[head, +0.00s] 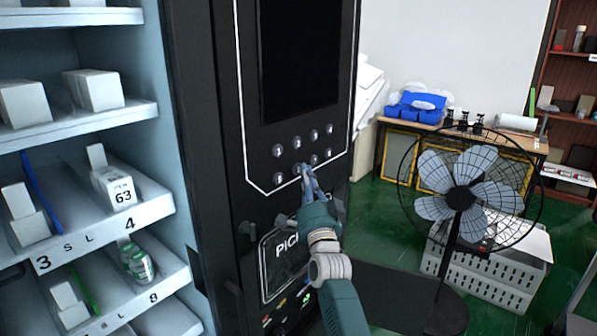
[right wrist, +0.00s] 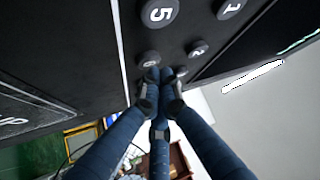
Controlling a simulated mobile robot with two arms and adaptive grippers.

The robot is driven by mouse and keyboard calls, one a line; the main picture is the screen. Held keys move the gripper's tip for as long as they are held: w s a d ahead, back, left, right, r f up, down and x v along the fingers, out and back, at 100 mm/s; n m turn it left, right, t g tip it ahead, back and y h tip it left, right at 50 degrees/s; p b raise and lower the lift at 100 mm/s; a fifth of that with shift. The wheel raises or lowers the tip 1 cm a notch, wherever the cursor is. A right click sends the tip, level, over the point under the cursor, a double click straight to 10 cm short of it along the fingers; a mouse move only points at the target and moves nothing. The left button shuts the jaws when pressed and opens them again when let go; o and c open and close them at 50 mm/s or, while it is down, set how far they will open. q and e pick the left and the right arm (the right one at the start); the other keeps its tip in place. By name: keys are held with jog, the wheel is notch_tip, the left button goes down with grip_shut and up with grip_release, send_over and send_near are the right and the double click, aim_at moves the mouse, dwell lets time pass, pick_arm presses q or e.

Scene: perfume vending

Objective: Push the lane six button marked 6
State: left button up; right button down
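The lane six button (head: 297,169) is a small round grey button, second from the left in the lower row on the black vending machine panel. In the right wrist view the button (right wrist: 149,59) shows just ahead of my fingertips, its mark small and partly hidden. My right gripper (head: 307,178) points at the panel at this button. In the right wrist view the fingers of the right gripper (right wrist: 160,76) come together at the tips with nothing between them. I cannot tell whether the tips touch the button. My left gripper is not in view.
Button 5 (right wrist: 158,12), button 1 (right wrist: 231,8) and button 2 (right wrist: 197,48) are close by. A pick-up flap (head: 286,262) is below the panel. Shelves with boxes (head: 118,188) stand left. A fan (head: 460,195) and a grey crate (head: 490,272) stand right on the green floor.

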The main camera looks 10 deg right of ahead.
jog(key=shift+w+a, duration=0.25)
jog(key=shift+w, duration=0.1)
dwell(0.7)
dwell(0.4)
jog(key=shift+s+d+p, duration=0.3)
jog(key=shift+s+d, duration=0.15)
jog(key=shift+s, duration=0.2)
jog(key=s+d+p, duration=0.1)
jog(key=s, duration=0.1)
jog(key=s+d+p, duration=0.1)
jog(key=s+d, duration=0.1)
jog(key=shift+p, duration=0.3)
dwell(0.5)
